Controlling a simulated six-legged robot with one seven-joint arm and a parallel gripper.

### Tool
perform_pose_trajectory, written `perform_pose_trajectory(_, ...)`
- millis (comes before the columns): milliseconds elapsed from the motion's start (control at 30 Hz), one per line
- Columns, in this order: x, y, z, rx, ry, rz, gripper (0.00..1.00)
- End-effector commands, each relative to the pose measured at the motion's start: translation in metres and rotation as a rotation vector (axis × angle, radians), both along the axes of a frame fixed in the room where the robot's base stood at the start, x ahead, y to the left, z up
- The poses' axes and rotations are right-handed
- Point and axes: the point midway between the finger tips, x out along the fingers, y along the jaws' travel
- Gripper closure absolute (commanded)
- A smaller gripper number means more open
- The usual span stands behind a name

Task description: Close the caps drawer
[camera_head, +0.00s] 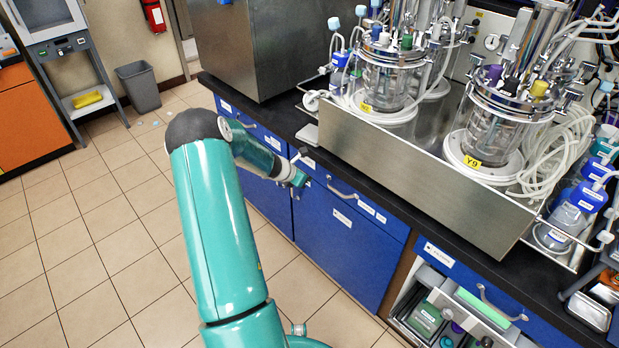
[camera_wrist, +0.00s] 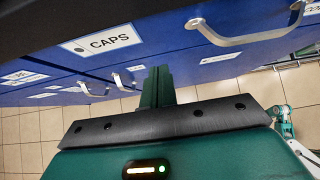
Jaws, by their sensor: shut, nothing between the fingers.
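The caps drawer shows in the wrist view as a blue front (camera_wrist: 160,38) with a white "CAPS" label (camera_wrist: 108,41) and a silver bar handle (camera_wrist: 240,38) to its right. My gripper (camera_wrist: 158,80) is shut and empty, its fingers pointing at the blue fronts just below the label. In the head view my gripper (camera_head: 301,179) is beside the blue fronts under the black counter, left of a bar handle (camera_head: 341,190). It partly covers the fronts there. I cannot tell whether the fingers touch the drawer, or whether it stands slightly out.
The black counter (camera_head: 450,213) overhangs the fronts and carries a steel tray (camera_head: 420,180) with glass bioreactors.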

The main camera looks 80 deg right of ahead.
Motion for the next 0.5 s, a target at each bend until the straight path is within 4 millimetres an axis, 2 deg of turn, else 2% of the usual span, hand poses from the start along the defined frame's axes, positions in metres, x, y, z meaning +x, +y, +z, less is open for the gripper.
perform_pose_trajectory(300,0.034,0.03,0.045,-0.002,-0.004,0.003,1.0)
perform_pose_trajectory(500,0.049,0.046,0.066,0.0,-0.003,0.003,1.0)
